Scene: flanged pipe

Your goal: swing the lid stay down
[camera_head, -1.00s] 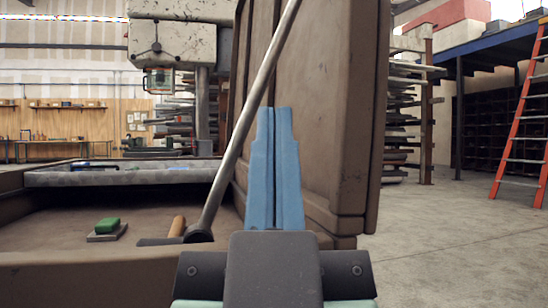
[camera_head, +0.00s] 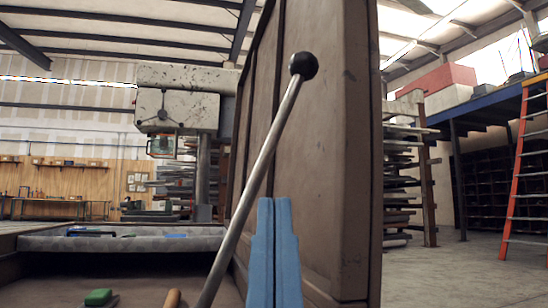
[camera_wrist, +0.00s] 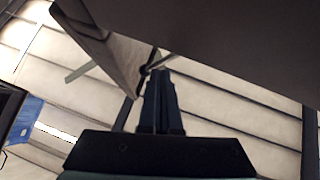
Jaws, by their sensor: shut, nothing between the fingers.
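The lid stay (camera_head: 254,175) is a long grey metal rod with a black ball knob (camera_head: 303,66) at its upper end. It leans up to the right in front of the raised brown lid (camera_head: 325,170), and its lower end is cut off by the head view's bottom edge. My gripper (camera_head: 274,202) has blue fingers that are closed together and empty, pointing up. In the head view the fingers appear just right of the rod's lower part, well below the knob. My gripper also shows dark in the wrist view (camera_wrist: 159,76); contact with the rod cannot be told.
Inside the open box lie a green block (camera_head: 98,297) and a wooden handle (camera_head: 172,299), both partly cut off. A grey tray (camera_head: 130,243) lies along the far side. An orange ladder (camera_head: 522,180) and stacked racks stand far right, with clear floor between.

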